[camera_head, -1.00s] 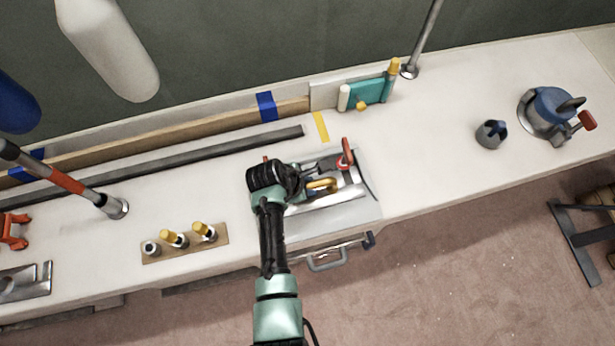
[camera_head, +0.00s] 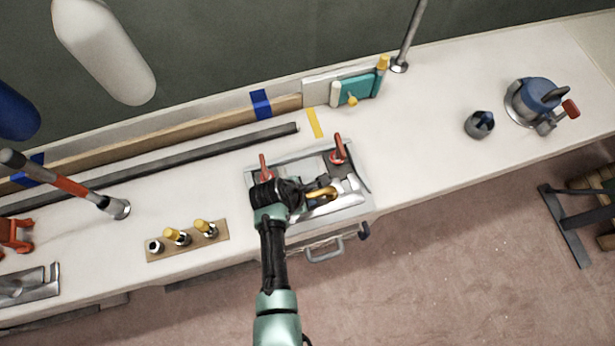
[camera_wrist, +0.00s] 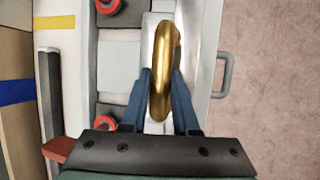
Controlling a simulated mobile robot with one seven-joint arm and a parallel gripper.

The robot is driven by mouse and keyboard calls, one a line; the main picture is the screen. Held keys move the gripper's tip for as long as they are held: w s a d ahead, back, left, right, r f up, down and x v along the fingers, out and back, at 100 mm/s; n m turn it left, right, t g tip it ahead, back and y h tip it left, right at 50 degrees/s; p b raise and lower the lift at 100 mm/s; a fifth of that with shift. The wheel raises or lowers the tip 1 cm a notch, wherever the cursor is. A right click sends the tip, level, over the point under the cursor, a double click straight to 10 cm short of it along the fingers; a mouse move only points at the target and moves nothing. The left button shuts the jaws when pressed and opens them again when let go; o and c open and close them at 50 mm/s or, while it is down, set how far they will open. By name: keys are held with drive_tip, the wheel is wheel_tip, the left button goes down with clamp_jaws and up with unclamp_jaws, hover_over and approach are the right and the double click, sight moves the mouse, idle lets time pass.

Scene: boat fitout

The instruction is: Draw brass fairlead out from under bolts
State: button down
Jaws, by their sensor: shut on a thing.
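The brass fairlead (camera_head: 321,193), a gold ring-like piece, is over the grey metal fixture (camera_head: 351,205) on the bench. In the wrist view the fairlead (camera_wrist: 163,75) stands edge-on between two blue fingers. My gripper (camera_wrist: 160,88) is shut on it; in the head view my gripper (camera_head: 311,197) reaches it from the left. Two red-handled clamps, the left one (camera_head: 264,167) and the right one (camera_head: 338,148), stand along the fixture's back side. In the wrist view the fairlead is beside these clamps, apart from them. I cannot make out bolts over it; my wrist hides part of the fixture.
A drawer handle (camera_head: 325,252) projects from the bench front below the fixture. A wooden strip (camera_head: 186,241) with yellow-topped pieces lies to the left. A teal block (camera_head: 358,88) stands behind. The bench to the right is clear up to a dark cup (camera_head: 479,125).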

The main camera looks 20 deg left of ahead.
drive_tip(key=shift+s+d+r+p, duration=0.15)
drive_tip(key=shift+s+d+p, duration=0.2)
drive_tip(key=shift+s, duration=0.1)
drive_tip(key=c, duration=0.6)
unclamp_jaws()
drive_tip(key=shift+s, duration=0.1)
drive_tip(key=p+v, duration=0.1)
drive_tip(key=v, duration=1.1)
drive_tip(key=shift+s+r, duration=0.2)
drive_tip(key=shift+r, duration=0.15)
drive_tip(key=shift+a, duration=0.1)
